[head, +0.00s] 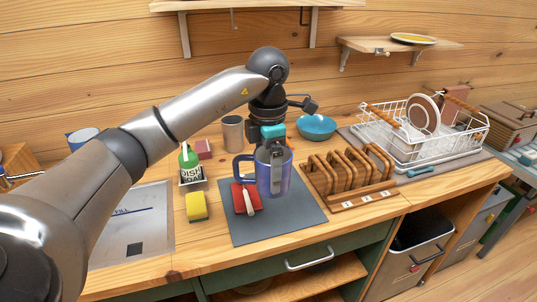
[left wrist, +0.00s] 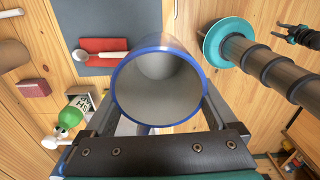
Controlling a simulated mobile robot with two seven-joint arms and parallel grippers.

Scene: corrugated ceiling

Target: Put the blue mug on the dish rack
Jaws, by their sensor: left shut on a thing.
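The blue mug (head: 273,178) is upright in my left gripper (head: 274,152), over the dark grey mat in the head view. Its handle points left. In the left wrist view the mug's blue rim and pale inside (left wrist: 160,90) face the camera, with the finger pads (left wrist: 150,120) on either side of it. I cannot tell exactly how high its base is above the mat. The white wire dish rack (head: 420,130) stands at the right rear of the counter, holding plates.
A wooden slotted rack (head: 349,175) stands between the mug and the dish rack. A teal bowl (head: 316,126) is behind. A yellow sponge (head: 196,206) and green soap bottle (head: 188,158) are left.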

